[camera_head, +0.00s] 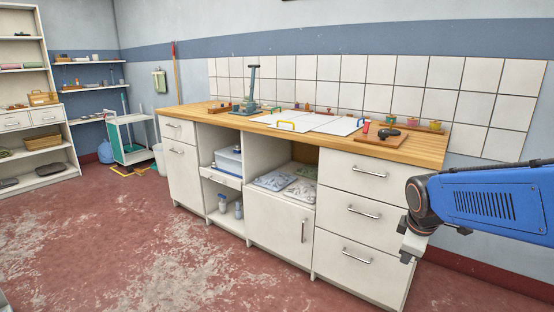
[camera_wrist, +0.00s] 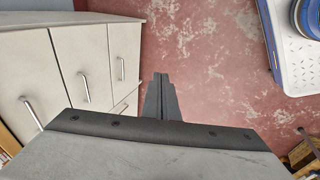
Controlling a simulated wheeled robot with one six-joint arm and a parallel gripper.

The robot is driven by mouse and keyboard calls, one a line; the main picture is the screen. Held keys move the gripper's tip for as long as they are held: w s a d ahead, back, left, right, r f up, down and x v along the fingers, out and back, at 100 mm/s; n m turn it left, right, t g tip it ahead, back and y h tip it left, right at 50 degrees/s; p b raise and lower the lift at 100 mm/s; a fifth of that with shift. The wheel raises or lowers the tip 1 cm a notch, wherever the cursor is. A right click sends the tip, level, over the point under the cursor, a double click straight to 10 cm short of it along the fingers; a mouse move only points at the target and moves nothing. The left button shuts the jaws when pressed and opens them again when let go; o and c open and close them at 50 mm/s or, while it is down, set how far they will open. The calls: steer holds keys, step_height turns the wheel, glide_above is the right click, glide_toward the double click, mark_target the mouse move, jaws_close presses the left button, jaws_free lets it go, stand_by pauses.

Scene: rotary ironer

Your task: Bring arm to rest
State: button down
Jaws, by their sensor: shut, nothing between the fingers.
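My blue arm comes in from the right edge of the head view. My gripper (camera_head: 406,257) hangs at its end, pointing down, in front of the drawers at the counter's right end. In the wrist view my gripper (camera_wrist: 161,78) has its dark fingers together, with nothing between them and the red floor below. The gripper is apart from the drawer fronts (camera_wrist: 85,75), which stand to its left in the wrist view.
The white cabinet (camera_head: 361,205) with a wooden top stands close left of my arm. On top are a green press (camera_head: 252,90), white boards (camera_head: 340,125) and a dark tool on a wooden board (camera_head: 378,139). The red floor (camera_head: 180,260) is clear in front.

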steer(key=s+a+m, duration=0.2)
steer(key=s+m, duration=0.3)
steer(key=s, duration=0.5)
steer(key=s+a+m+y, duration=0.1)
steer(key=s+a+m, duration=0.2)
steer(key=s, duration=0.7)
steer(key=shift+a+r+m+t+y, duration=0.3)
steer(key=shift+r+m, duration=0.05)
steer(key=shift+m, duration=1.05)
